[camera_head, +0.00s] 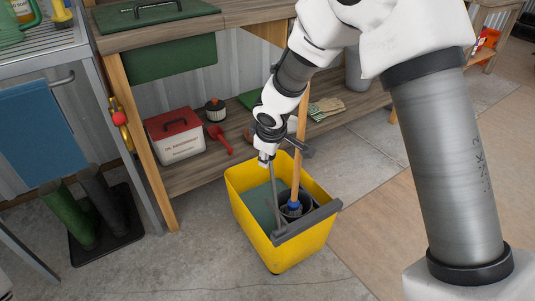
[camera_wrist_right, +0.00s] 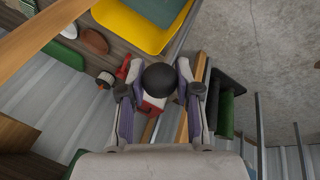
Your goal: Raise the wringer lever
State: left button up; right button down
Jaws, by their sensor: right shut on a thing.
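A yellow mop bucket (camera_head: 262,240) stands on the concrete floor, with a grey wringer (camera_head: 308,222) across its front rim. The grey wringer lever (camera_head: 277,207) rises nearly upright from the wringer, leaning slightly left. My right gripper (camera_head: 265,160) is at the lever's top end. In the right wrist view, my right gripper (camera_wrist_right: 160,98) has its two fingers on either side of the lever's black ball knob (camera_wrist_right: 160,78), shut on it. The head view hides the knob behind the gripper. My left gripper is in neither view.
A mop's wooden handle (camera_head: 301,135) stands in the bucket, close right of the lever. A workbench's lower shelf (camera_head: 205,172) behind holds a red-lidded box (camera_head: 174,135) and gloves (camera_head: 326,108). Boots (camera_head: 98,190) stand on a black tray at left. Floor right of the bucket is clear.

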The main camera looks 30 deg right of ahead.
jog(key=shift+s+f, duration=0.1)
jog(key=shift+s, duration=0.15)
jog(key=c, duration=1.2)
grip_release()
jog(key=o, duration=0.4)
jog(key=shift+d, duration=0.15)
jog(key=shift+r, duration=0.2)
jog(key=v, duration=1.1)
jog(key=shift+r, duration=0.25)
